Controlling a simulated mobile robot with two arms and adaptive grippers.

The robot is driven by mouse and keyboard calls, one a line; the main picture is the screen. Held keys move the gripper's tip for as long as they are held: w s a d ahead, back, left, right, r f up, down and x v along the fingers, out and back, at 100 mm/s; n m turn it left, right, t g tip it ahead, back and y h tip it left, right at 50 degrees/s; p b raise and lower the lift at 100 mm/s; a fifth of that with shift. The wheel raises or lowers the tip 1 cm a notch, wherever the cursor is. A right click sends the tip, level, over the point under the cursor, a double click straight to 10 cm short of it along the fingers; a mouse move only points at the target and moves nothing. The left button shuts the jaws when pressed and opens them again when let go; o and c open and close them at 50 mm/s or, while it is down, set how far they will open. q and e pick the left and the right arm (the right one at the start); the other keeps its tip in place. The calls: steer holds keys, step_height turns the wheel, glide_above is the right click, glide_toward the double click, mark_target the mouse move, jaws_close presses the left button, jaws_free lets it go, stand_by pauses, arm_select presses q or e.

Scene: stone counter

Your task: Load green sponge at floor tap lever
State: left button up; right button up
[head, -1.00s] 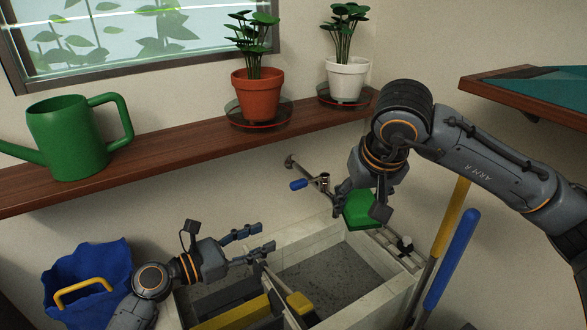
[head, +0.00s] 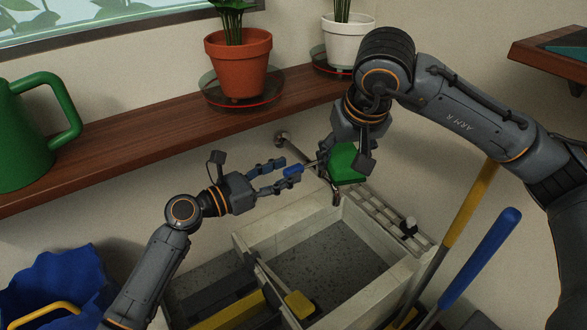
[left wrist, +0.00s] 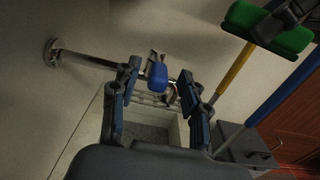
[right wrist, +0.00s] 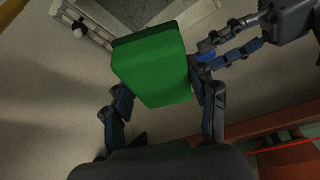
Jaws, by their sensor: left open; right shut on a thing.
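The green sponge (head: 346,163) is gripped in my right gripper (head: 342,158), above the basin's back edge. In the right wrist view the sponge (right wrist: 152,65) sits between the two fingers. The tap's blue lever (head: 292,171) lies just left of the sponge. My left gripper (head: 287,173) is open, with its fingertips at the lever. In the left wrist view the blue lever (left wrist: 157,76) appears between the open fingers; contact cannot be told. The sponge (left wrist: 268,28) is at that view's upper right. The tap pipe (left wrist: 85,60) runs from the wall, partly hidden by a finger.
The pale floor basin (head: 385,243) stands below both grippers. A wooden shelf (head: 130,140) with a watering can (head: 20,150) and pots is above. Yellow (head: 465,215) and blue (head: 480,255) handles stand at right.

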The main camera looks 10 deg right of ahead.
mark_target(307, 165)
arm_select(q)
steer(key=shift+x, duration=1.65)
jaws_close()
